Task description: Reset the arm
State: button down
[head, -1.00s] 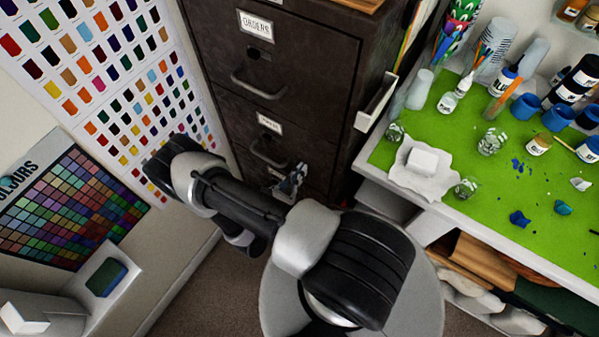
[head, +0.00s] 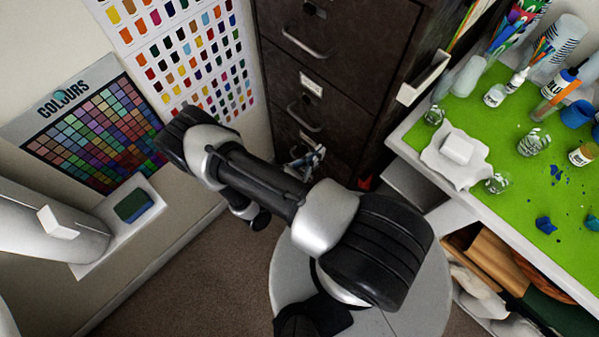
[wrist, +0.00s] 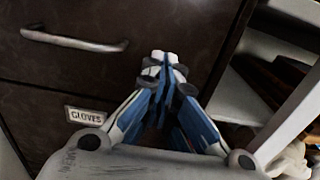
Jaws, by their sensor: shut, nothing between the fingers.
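My arm (head: 265,185) reaches across the middle of the head view, over the floor and in front of the dark filing cabinet. My gripper (wrist: 163,62) is shut and empty in the wrist view, its blue and white fingers together. In the head view my gripper (head: 312,158) shows small, partly behind the arm, in front of the lower cabinet drawers. In the wrist view it points at the cabinet front (wrist: 190,25), beside a drawer label reading GLOVES (wrist: 86,115). I cannot tell how large the gap to the drawers is.
A green-topped worktable (head: 520,190) stands at right with several cups, bottles and a white block (head: 458,150). Open shelves lie under it. Colour charts (head: 100,130) hang on the left wall. Bare carpet (head: 190,285) is free at lower left.

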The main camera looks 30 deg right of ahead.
jog(key=v, duration=0.7)
jog(key=shift+p, duration=0.45)
jog(key=shift+w+a, duration=0.1)
jog(key=shift+w, duration=0.05)
notch_tip(320, 180, up, 21)
jog(key=w+a+m+g+y, duration=0.1)
jog(key=a+m+g+y, duration=0.1)
jog(key=m+g+y, duration=0.8)
jog(key=s+a+r+m+t+y, duration=0.1)
jog(key=s+r+m+t+y, duration=0.2)
jog(key=r, duration=0.6)
jog(key=s+r+m+t+y, duration=0.4)
jog(key=s+r+m+t, duration=0.2)
jog(key=r+m, duration=0.2)
jog(key=shift+a+r, duration=0.4)
jog(key=shift+r, duration=0.8)
